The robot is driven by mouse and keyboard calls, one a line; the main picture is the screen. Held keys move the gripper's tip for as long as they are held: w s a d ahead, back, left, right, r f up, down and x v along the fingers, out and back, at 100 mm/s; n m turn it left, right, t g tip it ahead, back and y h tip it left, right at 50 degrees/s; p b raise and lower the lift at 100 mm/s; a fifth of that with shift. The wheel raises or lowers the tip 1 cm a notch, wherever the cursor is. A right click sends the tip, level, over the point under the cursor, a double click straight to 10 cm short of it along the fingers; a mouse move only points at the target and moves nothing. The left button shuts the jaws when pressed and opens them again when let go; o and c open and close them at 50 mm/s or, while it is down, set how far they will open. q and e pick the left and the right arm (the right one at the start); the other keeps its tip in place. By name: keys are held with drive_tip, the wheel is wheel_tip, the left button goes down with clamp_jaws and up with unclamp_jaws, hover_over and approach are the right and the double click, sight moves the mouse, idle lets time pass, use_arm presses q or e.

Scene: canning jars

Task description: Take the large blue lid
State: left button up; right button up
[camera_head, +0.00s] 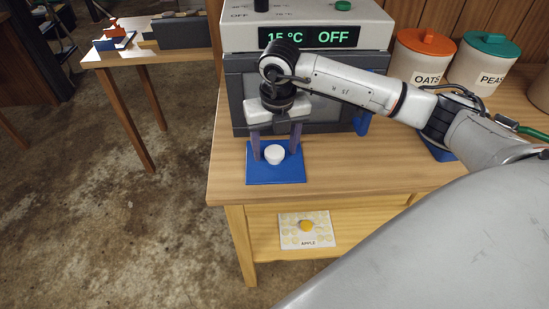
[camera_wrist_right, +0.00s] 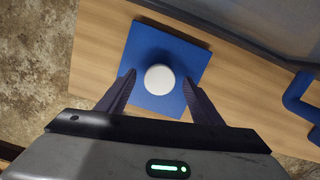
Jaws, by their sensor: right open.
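The large blue lid (camera_head: 262,174) is a flat blue square lying on the wooden table near its left front corner. A white round knob (camera_head: 275,155) stands up from its middle. In the right wrist view the blue lid (camera_wrist_right: 190,52) lies below my gripper, with the white knob (camera_wrist_right: 159,80) near the middle of the picture. My right gripper (camera_head: 276,150) points down over the lid and is open. Its two fingers are on either side of the knob, with gaps showing. Whether the fingertips touch the lid is unclear. My left gripper is not in view.
A grey appliance (camera_head: 350,40) with a "15 °C OFF" display stands close behind the lid. Jars marked OATS (camera_head: 420,68) and PEAS (camera_head: 480,70) stand at the back right. Another blue piece (camera_head: 437,150) shows partly under my right arm. An APPLE card (camera_head: 295,236) lies below the tabletop.

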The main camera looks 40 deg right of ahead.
drive_tip(key=shift+f, duration=0.2)
drive_tip(key=c, duration=1.2)
drive_tip(key=shift+o, duration=0.2)
